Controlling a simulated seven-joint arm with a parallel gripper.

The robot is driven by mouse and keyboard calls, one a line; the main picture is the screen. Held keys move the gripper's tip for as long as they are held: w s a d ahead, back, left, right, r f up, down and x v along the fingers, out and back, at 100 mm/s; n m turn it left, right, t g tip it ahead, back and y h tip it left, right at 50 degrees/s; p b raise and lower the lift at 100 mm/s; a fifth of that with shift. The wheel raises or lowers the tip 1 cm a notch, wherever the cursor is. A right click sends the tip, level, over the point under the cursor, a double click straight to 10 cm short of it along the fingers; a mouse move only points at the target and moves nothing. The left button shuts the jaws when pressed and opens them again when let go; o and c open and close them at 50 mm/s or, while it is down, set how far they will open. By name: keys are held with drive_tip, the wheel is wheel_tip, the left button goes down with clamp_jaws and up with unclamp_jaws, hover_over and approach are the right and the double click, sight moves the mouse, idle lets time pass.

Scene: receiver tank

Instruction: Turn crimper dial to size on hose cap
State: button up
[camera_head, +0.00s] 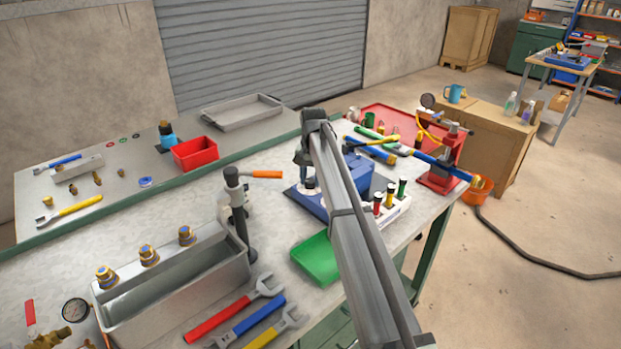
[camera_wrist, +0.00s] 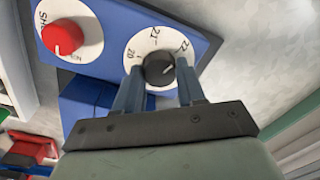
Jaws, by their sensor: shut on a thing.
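The blue crimper (camera_head: 359,174) stands on the bench, partly hidden behind my arm. In the wrist view its blue panel (camera_wrist: 113,17) carries a black dial (camera_wrist: 159,69) on a white ring marked 20, 21 and 22. A light pointer line on the dial leans to the upper right, roughly toward the 22 side; the exact setting is hard to tell. My gripper (camera_wrist: 160,76) is shut on the dial, one finger on each side. In the head view my gripper (camera_head: 304,160) is over the crimper's left part. I cannot make out a size on any hose cap.
A red knob (camera_wrist: 63,37) sits beside the dial. A green tray (camera_head: 316,259) lies in front. A red press (camera_head: 445,160) and blue-ended hoses (camera_head: 432,163) are behind, right.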

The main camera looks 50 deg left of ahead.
sight(313, 180)
drive_tip(key=shift+m, duration=0.7)
drive_tip(key=o, duration=1.1)
drive_tip(key=shift+c, duration=0.2)
wheel_tip(313, 180, up, 14)
drive_tip(key=shift+w+d, duration=0.15)
drive_tip(key=shift+d, duration=0.1)
drive_tip(key=shift+f, duration=0.15)
